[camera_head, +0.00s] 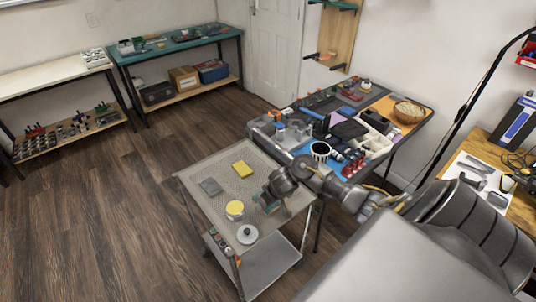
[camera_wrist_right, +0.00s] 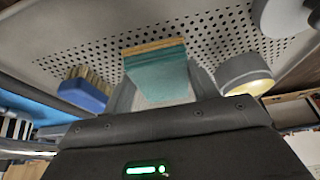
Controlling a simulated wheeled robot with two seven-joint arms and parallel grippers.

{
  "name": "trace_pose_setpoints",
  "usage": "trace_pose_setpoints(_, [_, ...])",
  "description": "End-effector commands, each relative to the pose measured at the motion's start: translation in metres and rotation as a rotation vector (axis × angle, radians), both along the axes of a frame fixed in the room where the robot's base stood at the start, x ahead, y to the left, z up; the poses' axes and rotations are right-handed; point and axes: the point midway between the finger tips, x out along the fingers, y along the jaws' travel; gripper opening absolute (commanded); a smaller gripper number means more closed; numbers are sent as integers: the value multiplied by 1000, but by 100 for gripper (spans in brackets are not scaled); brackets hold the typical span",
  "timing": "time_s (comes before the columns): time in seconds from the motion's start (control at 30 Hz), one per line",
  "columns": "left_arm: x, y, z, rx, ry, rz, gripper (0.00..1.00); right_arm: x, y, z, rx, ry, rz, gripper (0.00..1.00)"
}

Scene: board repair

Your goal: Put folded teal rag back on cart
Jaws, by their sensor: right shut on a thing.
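My right gripper (camera_head: 266,203) reaches in from the right over the near right part of the metal cart (camera_head: 215,166). It is shut on the folded teal rag (camera_wrist_right: 158,78), which stands between its two fingers in the right wrist view, with an orange-brown edge at its far end. In the head view only slivers of the rag show beside the fingers. The cart's perforated top (camera_wrist_right: 190,32) lies just beyond the rag. I cannot tell whether the rag touches it. My left gripper is not in view.
A crowded workbench (camera_head: 420,110) stands behind. The cart top's middle has free room.

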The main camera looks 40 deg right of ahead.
Motion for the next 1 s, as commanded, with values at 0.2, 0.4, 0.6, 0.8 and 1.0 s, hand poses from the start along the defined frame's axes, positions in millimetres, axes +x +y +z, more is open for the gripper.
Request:
trace_pose_setpoints(0.2, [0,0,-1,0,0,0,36,0,0,-3,0,0,0,66])
trace_pose_setpoints(0.4, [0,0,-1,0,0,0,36,0,0,-3,0,0,0,80])
trace_pose_setpoints(0.6, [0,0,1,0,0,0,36,0,0,1,0,-1,0,80])
trace_pose_setpoints(0.8, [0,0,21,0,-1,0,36,-10,0,34,-1,-3,3,80])
trace_pose_setpoints(1.0, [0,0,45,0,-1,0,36,-27,0,75,-2,-3,2,80])
